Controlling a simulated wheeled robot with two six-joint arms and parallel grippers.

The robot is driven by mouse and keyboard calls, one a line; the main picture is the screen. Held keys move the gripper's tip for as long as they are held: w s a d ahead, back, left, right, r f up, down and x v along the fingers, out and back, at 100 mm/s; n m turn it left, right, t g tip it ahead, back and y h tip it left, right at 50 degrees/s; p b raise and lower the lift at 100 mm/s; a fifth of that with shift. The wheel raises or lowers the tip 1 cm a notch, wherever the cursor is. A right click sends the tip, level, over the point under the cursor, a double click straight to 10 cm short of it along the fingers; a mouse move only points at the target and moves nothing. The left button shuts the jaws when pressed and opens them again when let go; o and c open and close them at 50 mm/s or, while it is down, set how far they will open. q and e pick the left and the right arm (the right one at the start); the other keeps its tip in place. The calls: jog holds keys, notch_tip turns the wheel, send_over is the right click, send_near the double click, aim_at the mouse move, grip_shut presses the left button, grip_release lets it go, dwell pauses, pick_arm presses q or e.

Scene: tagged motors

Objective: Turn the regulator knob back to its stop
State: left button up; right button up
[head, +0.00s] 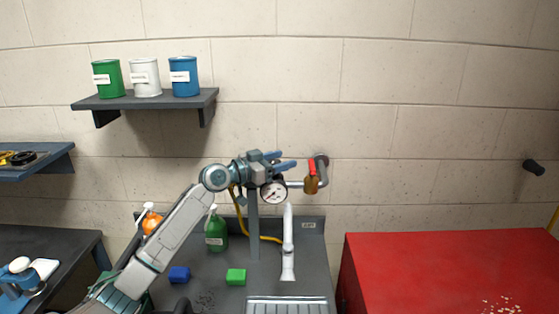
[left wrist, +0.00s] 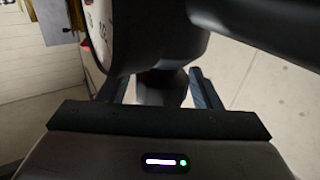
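The regulator's round white gauge (head: 273,192) sits on a pipe at the wall, above the grey bench. My left gripper (head: 284,160) is level with the regulator, just above the gauge, its two blue fingers pointing right. In the left wrist view, part of the gauge (left wrist: 98,30) shows at upper left. A dark knob-like part (left wrist: 162,88) lies between the two fingers of my left gripper (left wrist: 160,85). Whether the fingers press on it cannot be told. The knob is hidden in the head view. My right gripper is not in view.
A red-handled valve (head: 312,169) is on the pipe just right of my left gripper. A red cabinet (head: 430,270) stands right.

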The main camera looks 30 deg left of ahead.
pick_arm(q)
jog(key=c, duration=0.9)
jog(key=shift+r+n+y+p, duration=0.15)
jog(key=shift+n+y+p, duration=0.35)
jog(key=shift+y+p, duration=0.15)
jog(key=shift+a+n+t+y+p, duration=0.1)
jog(key=shift+n+t+y+p, duration=0.2)
jog(key=shift+t+y+p, duration=0.2)
jog(key=o, duration=1)
jog(key=shift+a, duration=0.1)
